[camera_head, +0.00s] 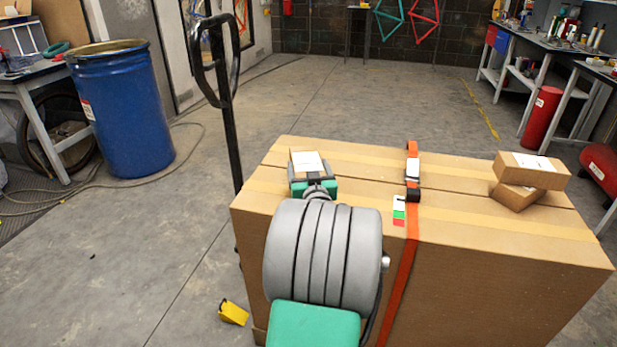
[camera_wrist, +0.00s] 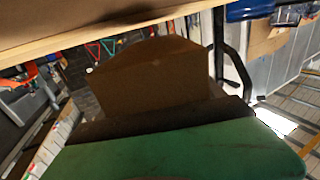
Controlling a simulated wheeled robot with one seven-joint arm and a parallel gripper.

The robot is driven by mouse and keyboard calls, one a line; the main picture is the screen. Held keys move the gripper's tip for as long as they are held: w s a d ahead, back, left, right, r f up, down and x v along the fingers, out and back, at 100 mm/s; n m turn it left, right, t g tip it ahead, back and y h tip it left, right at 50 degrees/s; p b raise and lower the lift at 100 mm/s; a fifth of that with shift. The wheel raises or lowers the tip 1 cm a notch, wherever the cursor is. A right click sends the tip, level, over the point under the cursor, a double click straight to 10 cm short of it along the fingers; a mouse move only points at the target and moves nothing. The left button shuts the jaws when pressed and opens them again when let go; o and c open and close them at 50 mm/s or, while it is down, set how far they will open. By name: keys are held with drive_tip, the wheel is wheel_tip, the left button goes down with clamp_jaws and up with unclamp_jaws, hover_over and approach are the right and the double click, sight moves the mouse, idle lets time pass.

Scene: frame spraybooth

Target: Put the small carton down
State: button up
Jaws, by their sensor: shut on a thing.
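The small carton (camera_head: 306,164), brown with a white label on top, is held between the green fingers of my gripper (camera_head: 314,182) in the head view. It is over the left part of the top of a large brown carton (camera_head: 350,172). In the wrist view the small carton (camera_wrist: 150,78) shows dark above a green finger (camera_wrist: 180,155). The large carton's surface (camera_wrist: 80,22) crosses the top of that view, which looks upside down. I cannot tell whether the small carton touches the large one. My arm hides part of the large carton's front.
An orange strap (camera_head: 411,168) with a buckle runs over the large carton. Two other small cartons (camera_head: 547,178) lie stacked at its right end. A black handle (camera_head: 230,130) rises beside its left end. A blue drum (camera_head: 125,115) stands at the left. The carton top between strap and stack is clear.

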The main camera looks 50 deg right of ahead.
drive_tip(key=shift+f, duration=1.25)
drive_tip(key=shift+s+f, duration=0.1)
drive_tip(key=shift+f, duration=0.05)
drive_tip(key=o, duration=1.9)
drive_tip(key=shift+b, duration=0.3)
drive_tip(key=shift+o, duration=0.2)
drive_tip(key=shift+s+a, duration=0.1)
drive_tip(key=shift+s, duration=0.1)
drive_tip(key=v, duration=1)
drive_tip(key=shift+s+a+b, duration=0.25)
drive_tip(key=shift+s+b, duration=0.05)
drive_tip(key=shift+b, duration=0.05)
drive_tip(key=shift+s+a, duration=0.2)
drive_tip(key=shift+a, duration=0.1)
